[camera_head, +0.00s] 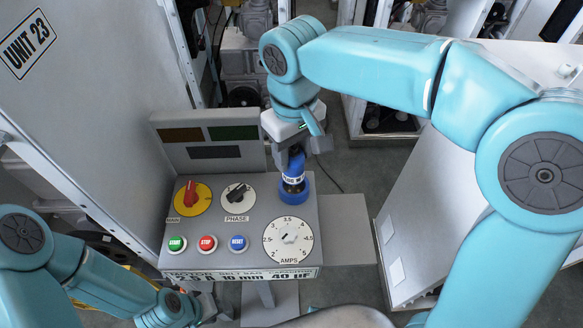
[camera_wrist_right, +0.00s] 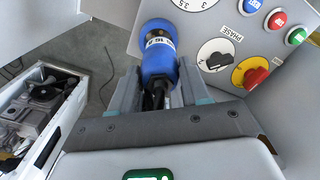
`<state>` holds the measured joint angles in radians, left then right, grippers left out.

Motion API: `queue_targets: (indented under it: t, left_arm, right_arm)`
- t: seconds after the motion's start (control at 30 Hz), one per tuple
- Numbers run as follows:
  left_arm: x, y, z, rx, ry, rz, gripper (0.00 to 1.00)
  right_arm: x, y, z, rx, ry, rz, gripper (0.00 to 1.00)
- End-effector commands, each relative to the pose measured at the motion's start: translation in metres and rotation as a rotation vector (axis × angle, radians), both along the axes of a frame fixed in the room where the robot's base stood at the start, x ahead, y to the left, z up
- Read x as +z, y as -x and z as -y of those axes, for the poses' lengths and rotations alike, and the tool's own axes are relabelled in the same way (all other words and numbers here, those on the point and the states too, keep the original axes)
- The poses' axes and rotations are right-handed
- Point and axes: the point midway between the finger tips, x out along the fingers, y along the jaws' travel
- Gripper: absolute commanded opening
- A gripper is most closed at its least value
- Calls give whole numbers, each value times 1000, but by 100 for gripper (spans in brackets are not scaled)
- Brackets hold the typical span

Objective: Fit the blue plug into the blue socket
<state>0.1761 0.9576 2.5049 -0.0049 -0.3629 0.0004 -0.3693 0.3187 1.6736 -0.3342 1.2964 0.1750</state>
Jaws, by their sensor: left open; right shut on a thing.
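The blue plug (camera_head: 293,171) has a white lettered band and stands over the blue socket (camera_head: 295,191) at the upper right of the grey panel. My right gripper (camera_head: 296,150) is shut on the plug's rear end, above the panel. In the right wrist view the plug (camera_wrist_right: 159,62) lies between the fingers of the gripper (camera_wrist_right: 158,88), its front end meeting the round blue socket (camera_wrist_right: 157,27). How deep the plug sits cannot be told. My left gripper (camera_head: 208,304) is open and empty at the panel's lower front edge, partly hidden.
The panel (camera_head: 259,213) carries a yellow-red main switch (camera_head: 192,198), a phase knob (camera_head: 238,197), an amps dial (camera_head: 291,239) and several push buttons. A grey cabinet (camera_head: 85,100) stands left; a white cabinet (camera_head: 425,220) stands right.

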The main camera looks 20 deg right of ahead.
Motion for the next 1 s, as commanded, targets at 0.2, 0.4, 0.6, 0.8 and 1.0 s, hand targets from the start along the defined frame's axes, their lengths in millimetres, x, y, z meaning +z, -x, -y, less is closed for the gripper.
queue_targets:
  t: [0.2, 0.4, 0.6, 0.8, 1.0]
  left_arm:
    - [1, 0, 0, 0, 0, 0, 43]
    - [1, 0, 0, 0, 0, 0, 43]
    - [1, 0, 0, 0, 0, 1, 43]
    - [1, 0, 0, 0, 0, 0, 43]
    - [1, 0, 0, 0, 0, 0, 43]
  right_arm:
    - [-23, -1, -1, 0, 3, -1, 11]
    - [-54, -2, -2, 0, 2, -5, 0]
    - [-59, -1, -2, 0, 1, -8, 0]
    - [-57, -2, -2, 0, 1, -3, 72]
    - [-56, -2, -2, 0, 1, -1, 72]
